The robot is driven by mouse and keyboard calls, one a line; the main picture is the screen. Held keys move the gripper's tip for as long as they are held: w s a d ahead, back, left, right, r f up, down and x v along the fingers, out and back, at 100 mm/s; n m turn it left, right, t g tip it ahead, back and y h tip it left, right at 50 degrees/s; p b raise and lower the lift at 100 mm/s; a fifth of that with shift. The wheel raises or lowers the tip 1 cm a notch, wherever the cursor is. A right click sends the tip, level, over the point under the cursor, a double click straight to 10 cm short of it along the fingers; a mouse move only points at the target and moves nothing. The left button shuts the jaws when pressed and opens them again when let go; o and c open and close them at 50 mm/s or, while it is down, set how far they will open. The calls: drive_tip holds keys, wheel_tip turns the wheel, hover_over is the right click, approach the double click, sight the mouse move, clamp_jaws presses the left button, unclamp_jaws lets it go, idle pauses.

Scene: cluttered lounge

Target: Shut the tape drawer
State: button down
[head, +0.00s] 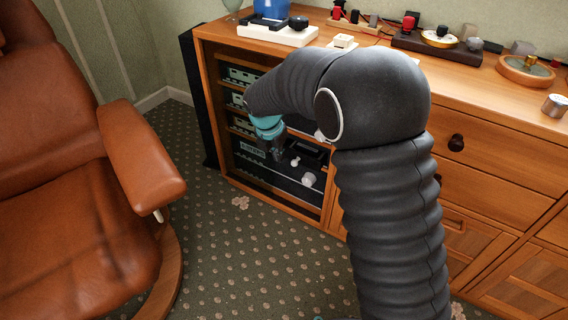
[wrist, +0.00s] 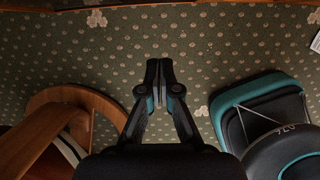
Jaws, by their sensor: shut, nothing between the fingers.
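The wooden cabinet (head: 312,57) stands against the wall in the head view. Its left bay holds shelves of pale green-fronted units (head: 243,76) and, low down, a dark unit with white knobs (head: 308,179). To the right is a drawer front with a dark round knob (head: 456,142). I cannot tell which part is the tape drawer; my arm hides part of the cabinet front. My gripper (head: 277,152) is in front of the left bay, pointing down. In the wrist view my gripper (wrist: 159,70) is shut and empty above the carpet, apart from the wooden edge at the top.
A brown leather armchair (head: 100,180) stands at the left; its round wooden base (wrist: 75,97) shows in the wrist view. Patterned carpet (head: 240,260) lies clear between chair and cabinet. Several small objects, including a round wooden dish (head: 526,72), stand on the cabinet top.

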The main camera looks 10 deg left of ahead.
drive_tip(key=w+d+f+t+b, duration=0.1)
drive_tip(key=w+f+b, duration=0.3)
drive_tip(key=f, duration=0.5)
drive_tip(key=shift+w+d+f+h+b, duration=0.35)
drive_tip(key=shift+w+d, duration=0.5)
drive_tip(key=shift+w, duration=0.15)
